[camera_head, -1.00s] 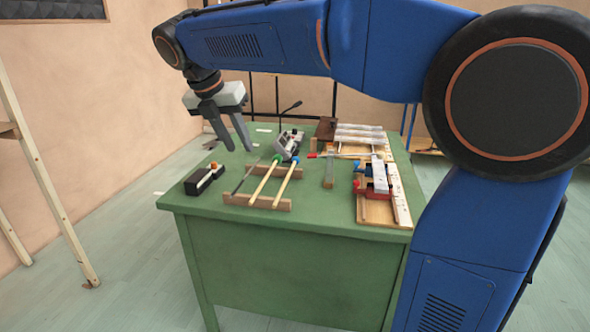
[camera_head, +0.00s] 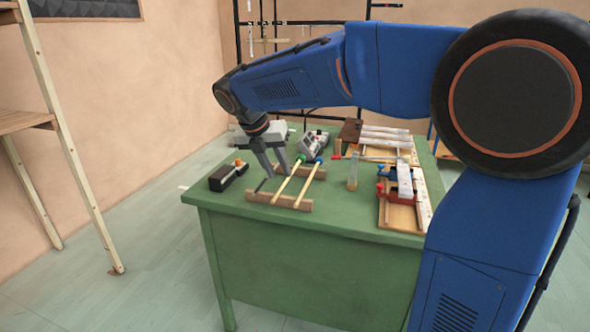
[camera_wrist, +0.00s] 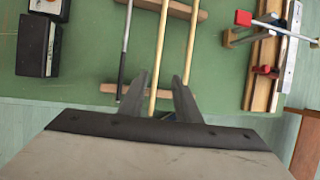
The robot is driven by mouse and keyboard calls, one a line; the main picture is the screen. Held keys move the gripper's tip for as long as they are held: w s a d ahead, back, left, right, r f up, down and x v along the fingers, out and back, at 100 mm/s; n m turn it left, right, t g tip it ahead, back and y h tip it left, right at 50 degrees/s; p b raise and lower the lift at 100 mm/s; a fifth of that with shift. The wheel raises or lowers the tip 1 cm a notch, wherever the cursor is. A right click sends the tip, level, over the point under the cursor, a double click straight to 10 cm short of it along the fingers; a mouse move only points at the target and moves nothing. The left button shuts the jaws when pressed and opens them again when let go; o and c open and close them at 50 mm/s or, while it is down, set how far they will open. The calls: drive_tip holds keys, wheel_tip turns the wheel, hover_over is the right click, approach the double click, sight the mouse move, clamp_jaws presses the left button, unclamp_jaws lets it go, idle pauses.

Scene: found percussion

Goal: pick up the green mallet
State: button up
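The green mallet (camera_head: 300,162) has a green head and a pale wooden stick. It lies across two low wooden rails (camera_head: 262,199), beside a blue-headed mallet (camera_head: 312,172) to its right. My gripper (camera_head: 280,176) points down over the sticks, open and empty. In the wrist view the fingers (camera_wrist: 160,78) stand on either side of the green mallet's stick (camera_wrist: 160,45), with the blue mallet's stick (camera_wrist: 189,45) outside on the right. The mallet heads are out of that view. I cannot tell how far the fingertips are above the stick.
A thin black-gripped stick (camera_wrist: 123,55) lies just left of the left finger. A black box (camera_head: 227,177) sits at the left, a grey device (camera_head: 312,143) behind. Boards with clamps (camera_head: 401,212) fill the right. The green table's (camera_head: 345,217) front strip is bare.

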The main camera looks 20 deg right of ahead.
drive_tip(key=shift+a+x, duration=0.15)
drive_tip(key=shift+x, duration=1.25)
drive_tip(key=shift+a+x, duration=0.2)
drive_tip(key=shift+x, duration=1.2)
drive_tip(key=shift+w, duration=0.2)
drive_tip(key=shift+c, duration=0.2)
clamp_jaws()
